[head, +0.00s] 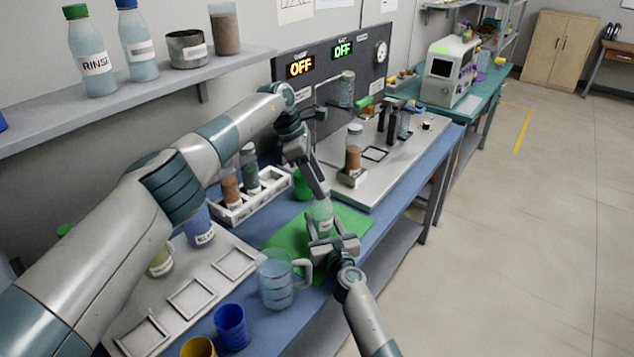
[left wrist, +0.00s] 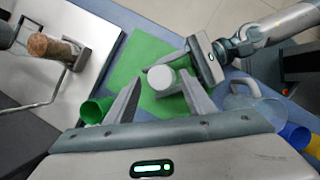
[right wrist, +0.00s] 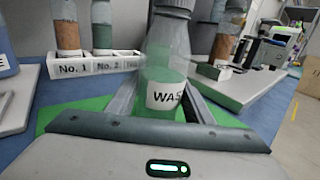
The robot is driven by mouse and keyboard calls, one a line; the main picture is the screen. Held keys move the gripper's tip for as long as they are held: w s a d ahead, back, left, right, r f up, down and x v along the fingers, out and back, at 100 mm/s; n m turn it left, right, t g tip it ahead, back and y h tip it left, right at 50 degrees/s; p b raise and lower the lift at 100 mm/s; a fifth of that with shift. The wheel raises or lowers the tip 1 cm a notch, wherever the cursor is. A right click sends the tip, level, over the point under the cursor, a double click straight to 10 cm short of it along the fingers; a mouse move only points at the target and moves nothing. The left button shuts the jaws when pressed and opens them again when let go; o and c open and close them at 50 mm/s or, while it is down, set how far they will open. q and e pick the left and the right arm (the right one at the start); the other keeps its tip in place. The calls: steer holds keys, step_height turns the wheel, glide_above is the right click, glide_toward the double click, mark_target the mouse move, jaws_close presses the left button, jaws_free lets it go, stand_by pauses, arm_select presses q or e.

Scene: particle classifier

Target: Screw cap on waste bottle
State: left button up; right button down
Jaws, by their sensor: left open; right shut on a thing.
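My left gripper (head: 318,192) points down over the bottle top, fingers apart. In the left wrist view a round light-grey disc (left wrist: 161,77), apparently the cap, lies between the open fingers on the bottle's top. I cannot tell whether it is threaded tight. The bottle's top is out of the right wrist view.
A green cup (head: 302,184) is close behind the bottle; a white rack (head: 250,203) with vials stands left of it. A clear jug (head: 277,282) and a blue cup (head: 231,327) stand in front. A metal plate with apparatus (head: 372,178) is behind right.

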arm_select(q)
steer(key=shift+r, duration=1.95)
steer(key=shift+o, duration=0.5)
steer(key=o, duration=0.5)
steer(key=shift+c, duration=0.2)
steer(key=v, duration=1.2)
